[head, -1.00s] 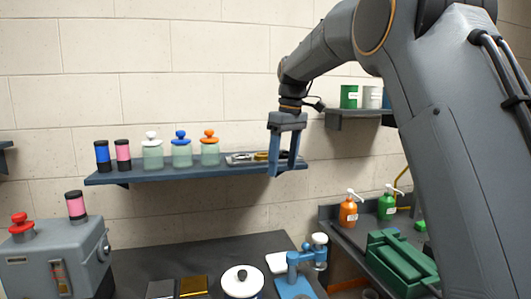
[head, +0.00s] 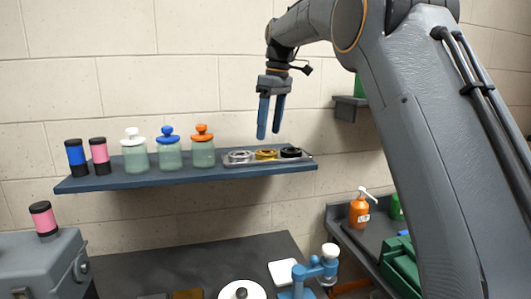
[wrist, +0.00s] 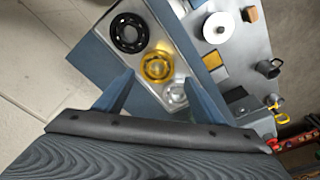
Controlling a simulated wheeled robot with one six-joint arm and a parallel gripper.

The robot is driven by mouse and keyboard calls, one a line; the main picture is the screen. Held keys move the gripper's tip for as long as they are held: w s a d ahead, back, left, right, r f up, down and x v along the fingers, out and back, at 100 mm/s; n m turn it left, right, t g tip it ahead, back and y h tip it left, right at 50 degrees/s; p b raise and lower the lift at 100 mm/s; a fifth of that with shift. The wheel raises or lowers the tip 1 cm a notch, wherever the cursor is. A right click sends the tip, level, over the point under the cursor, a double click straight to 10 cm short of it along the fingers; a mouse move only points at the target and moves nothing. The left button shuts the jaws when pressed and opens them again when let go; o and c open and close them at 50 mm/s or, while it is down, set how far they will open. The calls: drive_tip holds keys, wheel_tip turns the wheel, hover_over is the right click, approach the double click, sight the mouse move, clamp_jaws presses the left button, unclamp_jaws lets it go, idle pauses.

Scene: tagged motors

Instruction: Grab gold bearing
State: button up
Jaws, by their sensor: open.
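The gold bearing (head: 265,154) lies in the middle of a clear tray (head: 230,163) on the blue wall shelf, between a silver bearing (head: 239,156) and a black bearing (head: 290,152). In the wrist view the gold bearing (wrist: 157,67) shows just beyond and between my fingertips, with the black bearing (wrist: 129,32) above left and the silver bearing (wrist: 175,96) below right. My gripper (head: 269,137) is open and empty, pointing down above the tray, its fingertips apart from the bearings.
The blue shelf (head: 110,183) also holds jars with white, blue (head: 168,150) and orange (head: 203,147) lids and two dark-capped cylinders to the left. A workbench with a blue tool (head: 318,268) lies below. The space above the tray is clear.

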sight(266, 154)
drive_tip(key=shift+w+d+f+p, duration=0.1)
drive_tip(key=shift+f+p, duration=0.2)
drive_tip(key=shift+f, duration=0.3)
drive_tip(key=shift+w+d+f+p, duration=0.1)
drive_tip(key=shift+f+p, duration=0.15)
drive_tip(key=shift+f, duration=0.3)
drive_tip(key=shift+w+a+f+p, duration=0.1)
drive_tip(key=shift+a+f+p, duration=0.2)
drive_tip(key=shift+f, duration=0.4)
drive_tip(key=shift+w+a+f+p, duration=0.15)
drive_tip(key=shift+f+p, duration=0.3)
drive_tip(key=shift+f, duration=0.25)
drive_tip(key=shift+w+a+f+p, duration=0.1)
drive_tip(key=shift+f+p, duration=0.25)
drive_tip(key=shift+f, duration=0.35)
drive_tip(key=shift+c, duration=0.5)
drive_tip(key=c, duration=0.9)
drive_tip(key=shift+r, duration=0.1)
